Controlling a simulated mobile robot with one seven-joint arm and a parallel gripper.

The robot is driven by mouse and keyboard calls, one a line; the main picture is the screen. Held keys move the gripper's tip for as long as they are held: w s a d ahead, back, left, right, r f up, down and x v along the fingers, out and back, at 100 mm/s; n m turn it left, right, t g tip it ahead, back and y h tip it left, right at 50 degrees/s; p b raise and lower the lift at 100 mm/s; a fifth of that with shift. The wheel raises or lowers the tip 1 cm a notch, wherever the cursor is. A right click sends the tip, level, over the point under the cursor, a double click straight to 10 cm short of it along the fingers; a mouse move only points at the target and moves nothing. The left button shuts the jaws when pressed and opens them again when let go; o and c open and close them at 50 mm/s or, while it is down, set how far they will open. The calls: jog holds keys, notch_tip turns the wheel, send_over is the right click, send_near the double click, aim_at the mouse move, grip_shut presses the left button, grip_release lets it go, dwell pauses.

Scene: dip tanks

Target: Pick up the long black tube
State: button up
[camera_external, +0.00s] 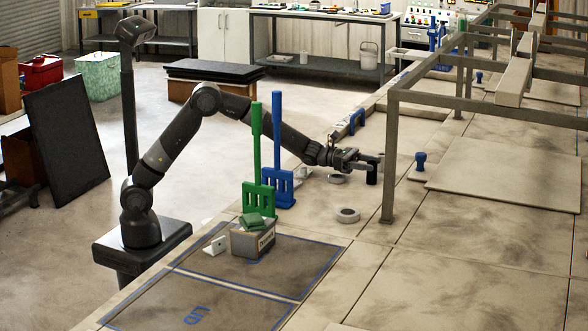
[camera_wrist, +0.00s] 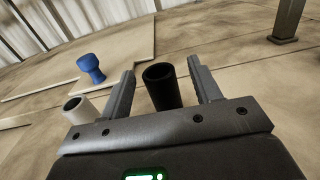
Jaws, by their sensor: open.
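The long black tube (camera_wrist: 162,90) stands upright between the two open fingers of my gripper (camera_wrist: 164,92) in the wrist view. Its hollow top faces the camera, and a gap shows on its left side; contact on the right is hard to tell. In the external view the black tube (camera_external: 372,178) shows just below my gripper (camera_external: 370,160), partly hidden by it. My arm reaches out over the tiled surface. The lower end of the tube is hidden behind the gripper body in the wrist view.
A white tube (camera_wrist: 80,110) stands close outside the left finger. A blue knobbed object (camera_external: 420,162) is to the right. A metal frame post (camera_external: 390,165) rises close by. Green (camera_external: 257,150) and blue (camera_external: 277,150) paddles stand left.

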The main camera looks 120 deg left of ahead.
aim_at(376, 163)
jog(key=shift+w, duration=1.7)
jog(key=shift+c, duration=0.6)
jog(key=shift+r, duration=0.1)
jog(key=c, duration=1.1)
jog(key=shift+r, duration=0.1)
jog(key=shift+c, duration=0.2)
